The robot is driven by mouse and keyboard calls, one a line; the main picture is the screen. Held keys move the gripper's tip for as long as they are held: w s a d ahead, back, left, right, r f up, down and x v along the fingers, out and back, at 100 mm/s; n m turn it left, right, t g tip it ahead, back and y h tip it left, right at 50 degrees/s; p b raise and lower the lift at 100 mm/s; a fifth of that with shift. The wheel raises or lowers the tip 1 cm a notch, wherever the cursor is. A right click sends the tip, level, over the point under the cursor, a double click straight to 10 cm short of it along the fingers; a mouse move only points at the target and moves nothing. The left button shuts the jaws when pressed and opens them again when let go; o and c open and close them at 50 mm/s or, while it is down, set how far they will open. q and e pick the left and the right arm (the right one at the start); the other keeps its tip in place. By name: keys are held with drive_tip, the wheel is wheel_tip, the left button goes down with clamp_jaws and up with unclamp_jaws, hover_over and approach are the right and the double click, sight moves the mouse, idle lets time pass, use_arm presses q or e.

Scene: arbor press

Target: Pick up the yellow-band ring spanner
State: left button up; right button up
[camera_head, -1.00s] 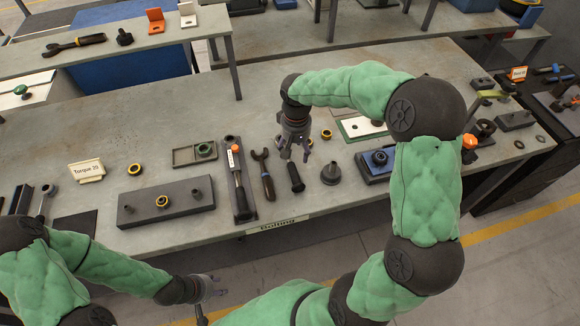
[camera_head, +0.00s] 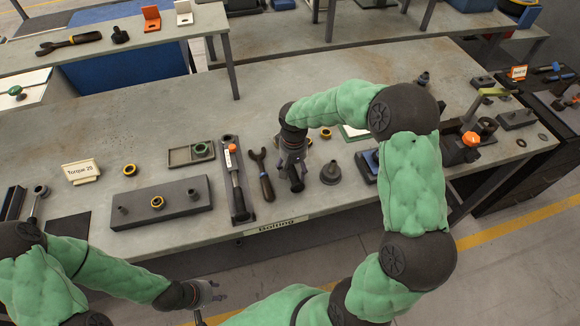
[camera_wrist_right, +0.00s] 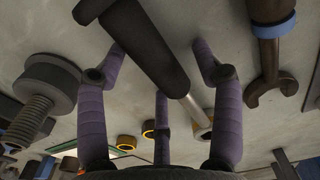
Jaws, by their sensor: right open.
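The yellow-band ring spanner (camera_wrist_right: 203,123) shows in the right wrist view with a thick black handle, a silver shaft and a yellow band. In the head view my right gripper and forearm hide most of it. My right gripper (camera_head: 296,182) is open over it, near the bench's front edge.
A blue-band open-ended spanner (camera_head: 262,175) lies close on the left, beside a tray with an orange-marked tool (camera_head: 235,180). A grey block (camera_head: 135,211) with posts is further left. The bench behind is mostly clear.

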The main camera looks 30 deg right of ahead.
clamp_jaws()
drive_tip(key=shift+r, duration=0.1)
